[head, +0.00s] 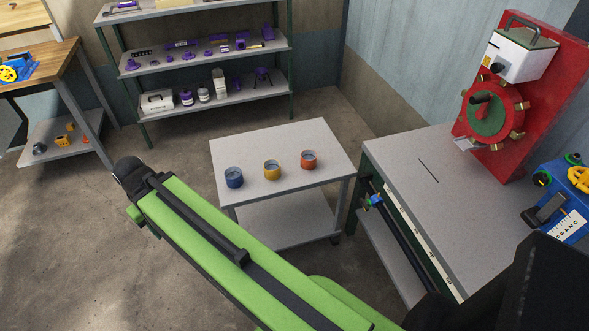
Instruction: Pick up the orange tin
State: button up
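The orange tin (309,161) stands upright on the top of a grey cart (320,135). It is the rightmost of three small round tins in a row. A yellow tin (272,172) stands in the middle and a blue tin (234,179) at the left, with gaps between them. My green arm reaches from the bottom right up to the left, in front of the cart's lower left side. It ends in a dark joint left of the cart. I cannot make out my gripper's fingers, and nothing touches the orange tin.
A grey workbench (430,180) with a red machine panel (535,95) stands right of the cart. A shelf rack (215,60) with purple and white items is behind. A wooden-topped table (50,65) is at the far left. Bare floor (165,140) lies left of the cart.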

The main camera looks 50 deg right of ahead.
aim_at(308, 157)
jog(key=z, duration=0.4)
jog(key=i, duration=1)
jog(key=u, duration=0.35)
